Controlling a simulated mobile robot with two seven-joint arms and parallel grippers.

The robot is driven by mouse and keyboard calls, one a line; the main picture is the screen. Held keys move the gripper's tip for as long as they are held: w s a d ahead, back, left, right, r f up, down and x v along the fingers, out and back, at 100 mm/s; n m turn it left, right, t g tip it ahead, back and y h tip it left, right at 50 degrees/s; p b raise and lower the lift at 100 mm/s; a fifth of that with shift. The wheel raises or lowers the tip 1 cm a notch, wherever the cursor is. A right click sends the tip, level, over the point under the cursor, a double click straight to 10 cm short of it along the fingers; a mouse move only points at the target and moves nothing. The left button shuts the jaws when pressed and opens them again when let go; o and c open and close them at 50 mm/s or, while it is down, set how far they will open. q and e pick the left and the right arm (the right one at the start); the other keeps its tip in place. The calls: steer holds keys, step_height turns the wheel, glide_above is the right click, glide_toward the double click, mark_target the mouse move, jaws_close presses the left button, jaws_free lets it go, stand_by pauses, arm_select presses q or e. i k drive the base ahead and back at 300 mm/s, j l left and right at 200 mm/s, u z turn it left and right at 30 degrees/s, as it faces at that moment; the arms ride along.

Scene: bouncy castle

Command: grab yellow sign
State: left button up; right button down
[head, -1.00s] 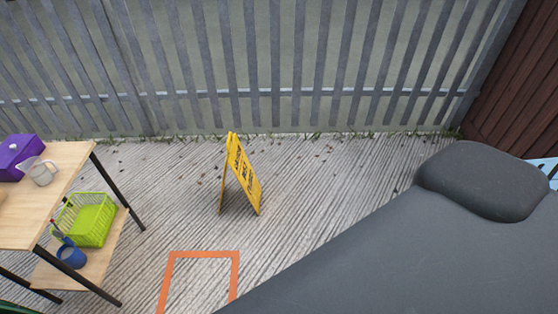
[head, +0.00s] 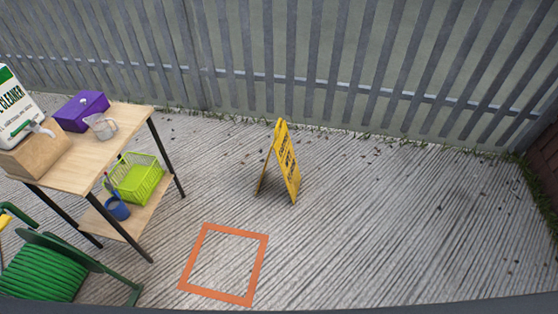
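The yellow sign (head: 286,163) is an A-frame caution board with dark lettering. It stands upright on the grooved ground in the middle of the head view, a little in front of the fence. Neither of my grippers is in the head view. Nothing is touching the sign.
An orange square outline (head: 256,270) is on the ground in front of the sign. A wooden table (head: 81,168) with a purple box (head: 81,110), jug and green basket (head: 137,178) stands left. A green hose reel (head: 45,270) is lower left. A slatted fence (head: 330,80) runs behind. Ground right is clear.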

mark_target(281, 145)
steer(key=i+j+z, duration=0.4)
steer(key=i+j, duration=0.3)
steer(key=i+j+z, duration=0.4)
steer(key=i+j, duration=0.15)
steer(key=j, duration=0.3)
steer(key=i+j+z, duration=0.2)
steer(key=j, duration=0.3)
